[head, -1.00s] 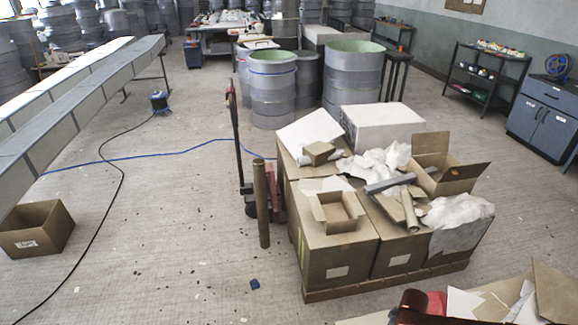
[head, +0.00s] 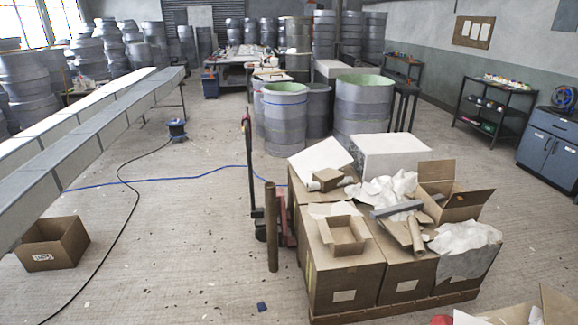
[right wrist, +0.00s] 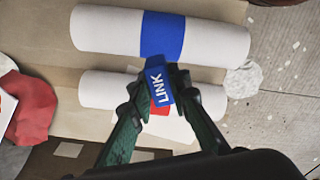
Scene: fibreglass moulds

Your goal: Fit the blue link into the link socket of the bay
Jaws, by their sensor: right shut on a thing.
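In the right wrist view, my right gripper (right wrist: 152,96) has two dark green fingers shut on the blue link (right wrist: 158,84), a small blue block with white LINK lettering. The link is held in front of two white rolls, apart from or touching them I cannot tell. No link socket or bay can be made out in either view. Neither gripper shows in the head view, and my left gripper is not seen.
The right wrist view shows a white roll with a blue band (right wrist: 100,30), a second white roll (right wrist: 100,90) and a red thing (right wrist: 30,105). In the head view, a pallet of cardboard boxes (head: 345,270) stands right of centre. Open floor (head: 170,250) lies left of it.

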